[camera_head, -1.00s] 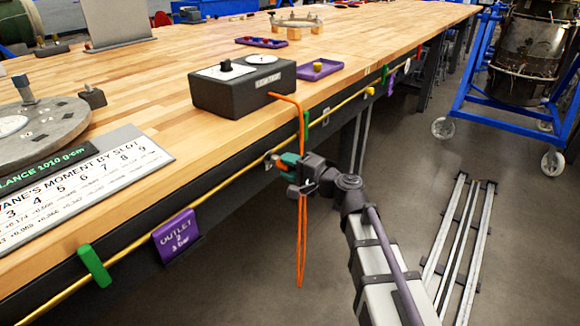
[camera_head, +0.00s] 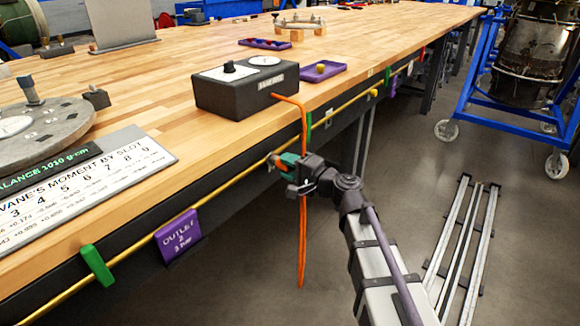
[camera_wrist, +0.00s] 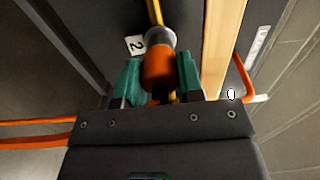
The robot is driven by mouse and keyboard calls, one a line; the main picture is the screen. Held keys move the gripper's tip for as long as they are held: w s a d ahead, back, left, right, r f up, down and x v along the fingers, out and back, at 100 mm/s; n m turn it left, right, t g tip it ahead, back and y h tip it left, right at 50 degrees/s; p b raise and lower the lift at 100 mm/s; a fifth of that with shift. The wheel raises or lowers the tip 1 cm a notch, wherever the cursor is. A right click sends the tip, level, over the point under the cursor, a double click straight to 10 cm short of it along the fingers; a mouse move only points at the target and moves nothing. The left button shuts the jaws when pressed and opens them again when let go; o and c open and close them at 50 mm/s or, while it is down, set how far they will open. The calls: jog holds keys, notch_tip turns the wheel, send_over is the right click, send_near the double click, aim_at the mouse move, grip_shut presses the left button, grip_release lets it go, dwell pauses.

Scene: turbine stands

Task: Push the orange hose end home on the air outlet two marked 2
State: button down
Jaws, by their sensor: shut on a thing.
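My gripper (camera_wrist: 160,76) is shut on the orange hose end (camera_wrist: 158,70), with one teal finger on each side. The hose end meets the round grey metal air outlet (camera_wrist: 161,38); I cannot tell how deep it sits. A white tag marked 2 (camera_wrist: 135,45) is beside the outlet. In the head view my gripper (camera_head: 284,162) is at the bench's front edge, by the yellow pipe. The orange hose (camera_head: 302,240) hangs in a loop below it and runs up to the black box (camera_head: 245,98).
The yellow pipe (camera_head: 225,190) runs along the edge.

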jog(key=shift+w+a+r, duration=0.15)
jog(key=shift+w+a, duration=0.1)
jog(key=shift+w, duration=0.15)
jog(key=c, duration=1)
grip_release()
jog(key=shift+a, duration=0.3)
jog(key=o, duration=0.5)
jog(key=shift+s+d, duration=0.15)
jog(key=shift+d, duration=0.05)
jog(key=shift+d, duration=0.1)
jog(key=v, duration=0.7)
